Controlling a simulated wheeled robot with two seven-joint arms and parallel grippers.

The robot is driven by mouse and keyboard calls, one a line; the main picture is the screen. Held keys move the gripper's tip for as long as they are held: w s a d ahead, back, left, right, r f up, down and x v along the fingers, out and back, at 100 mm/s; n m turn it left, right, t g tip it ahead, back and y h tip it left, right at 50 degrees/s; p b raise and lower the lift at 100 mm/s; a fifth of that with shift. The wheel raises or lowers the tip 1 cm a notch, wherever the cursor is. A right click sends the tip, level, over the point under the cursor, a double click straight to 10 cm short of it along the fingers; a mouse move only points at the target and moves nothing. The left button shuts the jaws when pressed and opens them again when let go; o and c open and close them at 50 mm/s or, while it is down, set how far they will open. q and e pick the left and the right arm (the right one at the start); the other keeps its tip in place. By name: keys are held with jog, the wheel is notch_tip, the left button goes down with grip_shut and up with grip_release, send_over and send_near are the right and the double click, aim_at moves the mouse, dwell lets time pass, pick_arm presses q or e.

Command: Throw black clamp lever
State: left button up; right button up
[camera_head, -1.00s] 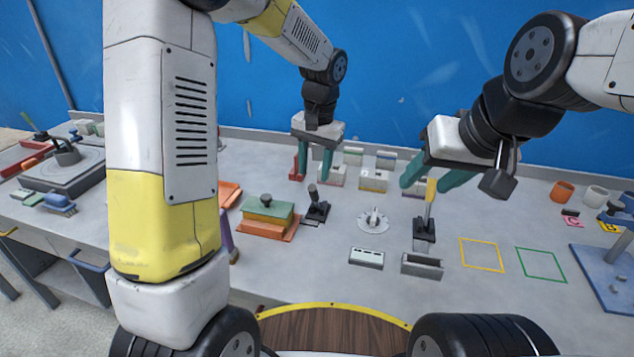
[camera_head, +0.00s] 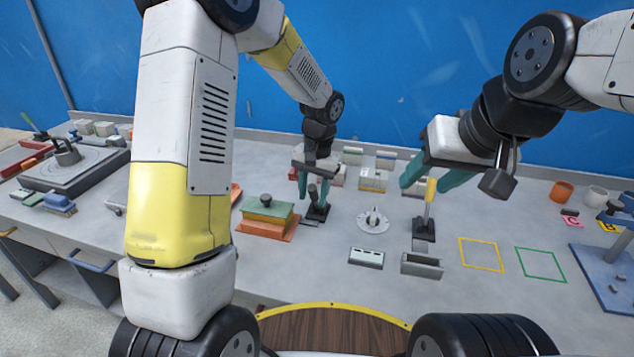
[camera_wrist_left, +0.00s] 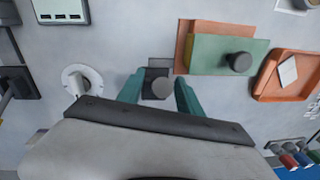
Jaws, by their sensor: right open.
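The black clamp lever (camera_head: 313,192) stands upright on its dark base on the bench, left of the round white dial. My left gripper (camera_head: 313,190) is down at the lever, its teal fingers open on either side of it. In the left wrist view the lever's round top (camera_wrist_left: 162,88) shows between the two open fingers (camera_wrist_left: 160,95); I cannot tell whether they touch it. My right gripper (camera_head: 437,182) is open around or beside a yellow-handled lever (camera_head: 430,192) on a second dark base; contact cannot be told.
A green and orange block with a knob (camera_head: 265,215) stands just left of the black lever. The white dial (camera_head: 373,219) is to its right. A white switch panel (camera_head: 366,258) and grey tray (camera_head: 421,265) lie nearer. Yellow and green outlined squares (camera_head: 481,254) are empty.

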pick_arm(q)
grip_shut()
dwell(1.2)
